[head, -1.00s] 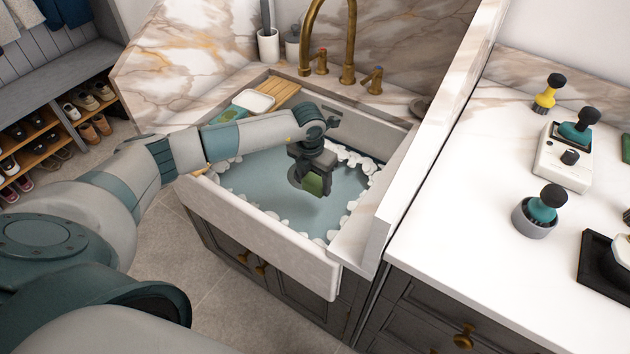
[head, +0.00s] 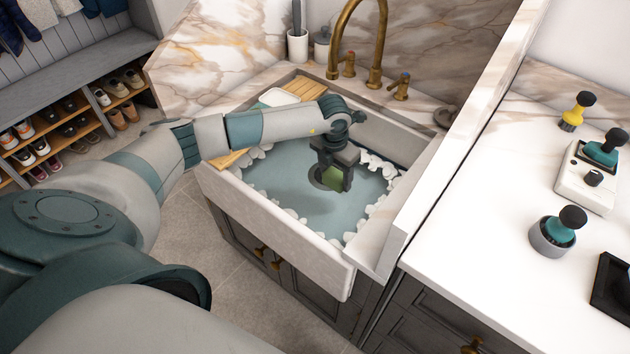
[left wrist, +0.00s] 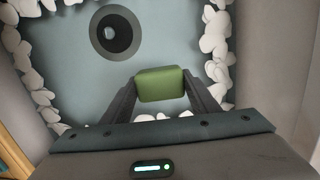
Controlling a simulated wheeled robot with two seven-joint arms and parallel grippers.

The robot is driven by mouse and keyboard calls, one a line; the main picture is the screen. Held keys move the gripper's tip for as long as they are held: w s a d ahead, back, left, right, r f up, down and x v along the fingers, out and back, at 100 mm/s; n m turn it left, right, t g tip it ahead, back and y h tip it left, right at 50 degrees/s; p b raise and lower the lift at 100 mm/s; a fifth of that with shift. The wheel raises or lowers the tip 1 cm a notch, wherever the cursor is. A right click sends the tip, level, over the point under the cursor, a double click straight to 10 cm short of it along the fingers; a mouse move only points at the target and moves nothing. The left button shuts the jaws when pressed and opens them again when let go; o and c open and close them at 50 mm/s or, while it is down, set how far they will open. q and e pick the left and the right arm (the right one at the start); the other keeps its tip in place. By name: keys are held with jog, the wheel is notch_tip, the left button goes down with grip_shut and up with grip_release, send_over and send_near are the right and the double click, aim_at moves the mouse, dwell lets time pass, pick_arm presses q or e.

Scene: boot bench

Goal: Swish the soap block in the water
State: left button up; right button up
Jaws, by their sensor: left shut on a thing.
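The green soap block (head: 333,178) is between the fingers of my left gripper (head: 331,183), which is shut on it. In the left wrist view the soap block (left wrist: 161,84) shows between the two dark fingers. My left gripper hangs down inside the white sink (head: 290,237), over the blue-grey water (head: 300,200) ringed with white foam. I cannot tell whether the block's lower part touches the water. A dark round drain (left wrist: 116,33) shows ahead of the block in the left wrist view. My right gripper is not in view.
A brass faucet (head: 378,40) arches at the back of the sink. A wooden slatted board (head: 304,87) and a white dish (head: 277,97) sit at the back left. The marble counter (head: 480,230) at right holds several brushes and stands.

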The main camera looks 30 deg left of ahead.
pick_arm(q)
jog(key=shift+r+p, duration=1.25)
jog(key=shift+r, duration=1.25)
